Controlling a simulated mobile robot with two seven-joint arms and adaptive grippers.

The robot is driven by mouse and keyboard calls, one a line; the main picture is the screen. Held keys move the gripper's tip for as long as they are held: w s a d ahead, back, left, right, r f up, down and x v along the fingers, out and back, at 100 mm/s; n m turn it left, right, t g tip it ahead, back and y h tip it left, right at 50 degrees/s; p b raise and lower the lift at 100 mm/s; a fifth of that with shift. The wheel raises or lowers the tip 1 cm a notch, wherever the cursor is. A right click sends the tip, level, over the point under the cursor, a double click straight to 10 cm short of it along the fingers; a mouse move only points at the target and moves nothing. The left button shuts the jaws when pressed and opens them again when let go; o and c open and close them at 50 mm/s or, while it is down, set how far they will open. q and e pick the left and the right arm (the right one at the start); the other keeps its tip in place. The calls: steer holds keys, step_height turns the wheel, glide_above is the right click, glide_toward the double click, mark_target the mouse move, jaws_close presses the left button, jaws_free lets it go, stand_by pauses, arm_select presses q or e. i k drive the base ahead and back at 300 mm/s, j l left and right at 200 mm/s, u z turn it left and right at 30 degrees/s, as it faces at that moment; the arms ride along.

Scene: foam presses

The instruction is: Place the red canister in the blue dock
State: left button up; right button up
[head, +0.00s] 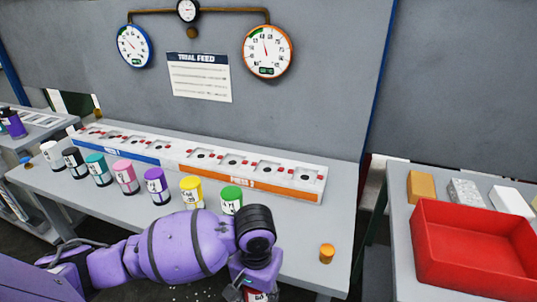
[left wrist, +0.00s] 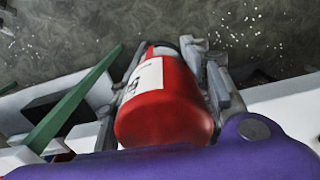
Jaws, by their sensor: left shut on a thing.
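The red canister (left wrist: 172,105) with a white label is between the fingers of my left gripper (left wrist: 178,60) in the left wrist view. In the head view that gripper (head: 255,284) is at the bottom edge, in front of the table, and only a sliver of the red canister (head: 256,296) shows below it. The blue dock (head: 116,151) is the left half of the long white rail on the table, with a blue front strip and several square sockets. The gripper is to the right of it and nearer to me. My right gripper is not in view.
An orange-fronted dock (head: 245,184) continues the rail to the right. Several canisters stand in front of the rail, from white (head: 52,155) to yellow (head: 191,190) and green (head: 231,200). An orange cylinder (head: 327,253) stands near the table's right end. A red tray (head: 470,262) is on another table.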

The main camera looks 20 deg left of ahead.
mark_target(92, 133)
steer(key=j, duration=0.6)
steer(key=k+j+z, duration=0.15)
steer(key=j, duration=0.4)
steer(key=k+j, duration=0.1)
steer(key=j, duration=0.5)
steer(key=j+z, duration=0.1)
steer(key=j, duration=0.35)
steer(key=k+j+z, duration=0.1)
steer(key=j, duration=0.4)
steer(key=k+j, duration=0.15)
steer(key=j, duration=0.3)
steer(key=k+j+z, duration=0.15)
steer(key=j, duration=0.3)
steer(key=j+z, duration=0.1)
steer(key=j, duration=0.35)
steer(key=k+j+z, duration=0.1)
steer(key=j, duration=0.35)
steer(key=k+j, duration=0.25)
steer(key=j, duration=0.15)
steer(key=k+j+z, duration=0.15)
steer(key=j, duration=0.3)
